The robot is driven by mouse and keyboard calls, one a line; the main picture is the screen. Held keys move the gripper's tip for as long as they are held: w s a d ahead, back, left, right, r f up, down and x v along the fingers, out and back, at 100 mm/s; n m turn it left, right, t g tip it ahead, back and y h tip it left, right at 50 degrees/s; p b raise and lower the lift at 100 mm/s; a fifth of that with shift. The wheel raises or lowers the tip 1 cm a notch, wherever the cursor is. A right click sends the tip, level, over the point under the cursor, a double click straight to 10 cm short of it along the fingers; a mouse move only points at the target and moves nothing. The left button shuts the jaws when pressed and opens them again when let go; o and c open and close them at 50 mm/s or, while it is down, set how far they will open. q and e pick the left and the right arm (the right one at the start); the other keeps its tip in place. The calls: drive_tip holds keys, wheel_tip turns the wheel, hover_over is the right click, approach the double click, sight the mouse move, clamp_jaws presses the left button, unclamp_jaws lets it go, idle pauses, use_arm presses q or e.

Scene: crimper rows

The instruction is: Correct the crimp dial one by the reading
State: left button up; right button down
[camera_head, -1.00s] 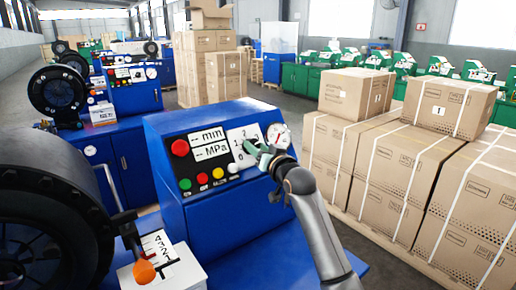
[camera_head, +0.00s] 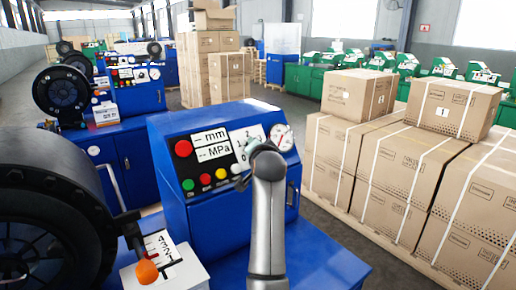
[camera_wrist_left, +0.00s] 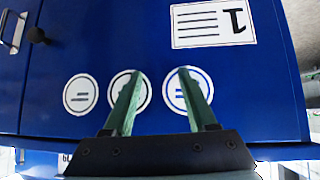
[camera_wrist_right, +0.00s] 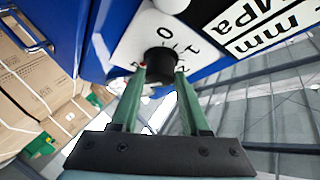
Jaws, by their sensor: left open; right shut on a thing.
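The blue crimper console (camera_head: 225,225) stands in front of me. Its dial plate (camera_head: 232,146), white with numbers, is partly covered by my right wrist in the head view. In the right wrist view the dial's black knob (camera_wrist_right: 160,58) sits on the numbered plate (camera_wrist_right: 132,48), with 0 and 1 readable. My right gripper (camera_wrist_right: 160,72) is shut on this knob, one green finger on each side. The knob's pointer is hard to make out. My left gripper (camera_wrist_left: 161,72) is open and empty, facing a blue panel with round stickers (camera_wrist_left: 81,94); it is outside the head view.
The console has mm and MPa readouts (camera_head: 212,144) showing dashes, a red button (camera_head: 183,148), coloured buttons and a gauge (camera_head: 281,137). An orange-tipped lever (camera_head: 147,271) stands at front left beside a black crimping head (camera_head: 40,215). Stacked cartons (camera_head: 400,165) stand right.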

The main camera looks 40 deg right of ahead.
idle(0.5)
drive_tip(key=shift+c, duration=1.9)
unclamp_jaws()
